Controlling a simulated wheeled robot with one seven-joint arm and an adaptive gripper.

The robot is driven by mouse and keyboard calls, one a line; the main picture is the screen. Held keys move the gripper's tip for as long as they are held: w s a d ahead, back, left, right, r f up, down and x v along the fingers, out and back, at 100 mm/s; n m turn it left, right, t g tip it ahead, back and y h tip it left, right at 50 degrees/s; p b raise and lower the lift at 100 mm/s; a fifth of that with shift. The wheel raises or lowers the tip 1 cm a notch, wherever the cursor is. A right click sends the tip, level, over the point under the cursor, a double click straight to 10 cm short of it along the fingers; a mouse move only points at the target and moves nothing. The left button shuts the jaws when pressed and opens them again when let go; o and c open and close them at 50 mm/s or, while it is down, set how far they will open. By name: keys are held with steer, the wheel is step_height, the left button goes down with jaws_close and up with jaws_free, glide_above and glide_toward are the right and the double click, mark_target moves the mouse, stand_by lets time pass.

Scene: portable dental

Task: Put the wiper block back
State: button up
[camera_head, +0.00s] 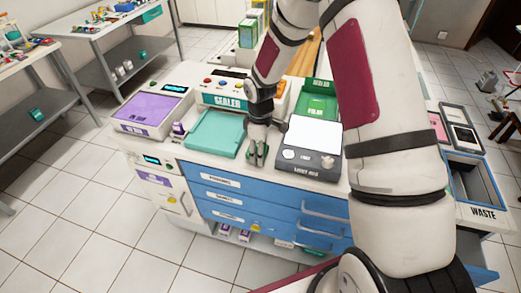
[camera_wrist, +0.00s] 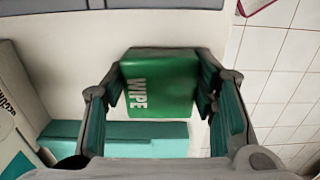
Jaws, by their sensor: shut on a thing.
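The wiper block (camera_wrist: 160,85) is green with white WIPE lettering and sits between the two fingers of my gripper (camera_wrist: 161,90) in the wrist view. My gripper is shut on it. In the head view my gripper (camera_head: 258,154) points down at the front of the counter, between the teal tray (camera_head: 206,146) on the left and the light box on the right. The block is mostly hidden by the fingers there. I cannot tell whether the block touches the counter.
The light box (camera_head: 312,138) with its white panel stands close on the right, with a green film box (camera_head: 318,97) behind it. The sealer (camera_head: 228,101) is behind the tray. A purple-topped device (camera_head: 154,108) stands left. Blue drawers (camera_head: 262,205) are below; a waste bin (camera_head: 474,181) is far right.

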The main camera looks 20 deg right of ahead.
steer(key=shift+f, duration=0.15)
steer(key=o, duration=1.4)
steer(key=shift+o, duration=0.2)
step_height(320, 180, up, 12)
steer(key=b, duration=0.1)
steer(key=s+r+m+t+h, duration=0.1)
steer(key=s+r+m, duration=0.1)
steer(key=s+r, duration=0.45)
steer(key=s+r+m+t, duration=0.1)
steer(key=s+r+m, duration=0.25)
steer(key=r, duration=0.65)
steer(key=s+r+m+t, duration=0.1)
steer(key=s+r+m, duration=0.1)
steer(key=s, duration=0.6)
steer(key=s+r+m+t+y, duration=0.1)
steer(key=s+r+m+t, duration=0.1)
steer(key=s, duration=0.6)
steer(key=shift+s+a+r+m, duration=0.35)
steer(key=shift+r+m, duration=0.3)
steer(key=shift+r, duration=0.15)
